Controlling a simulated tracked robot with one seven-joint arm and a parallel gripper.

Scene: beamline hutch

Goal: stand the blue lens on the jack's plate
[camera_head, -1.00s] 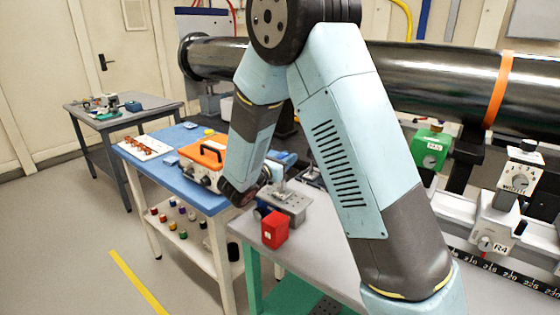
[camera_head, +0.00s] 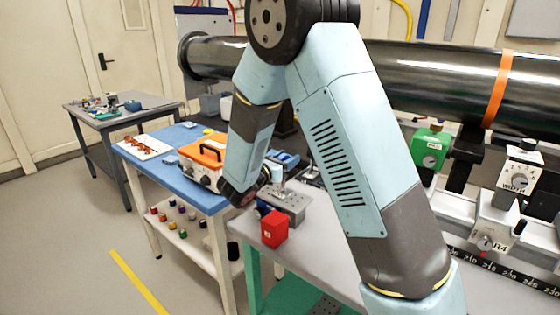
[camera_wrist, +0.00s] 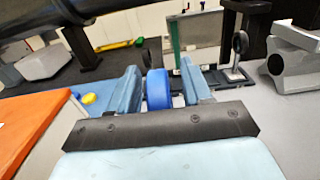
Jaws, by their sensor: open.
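The blue lens (camera_wrist: 158,88) shows in the wrist view as an upright blue disc between my gripper's two light blue fingers. My gripper (camera_wrist: 159,68) is open around it, and whether a finger touches the disc I cannot tell. The palm hides the disc's foot. In the head view my gripper (camera_head: 278,174) is small, beside and above a grey metal block with a flat perforated top, probably the jack's plate (camera_head: 292,206). The lens cannot be made out there.
A red block (camera_head: 274,229) stands at the grey bench's near-left corner. An orange-lidded case (camera_head: 207,153) is on the blue table to the left.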

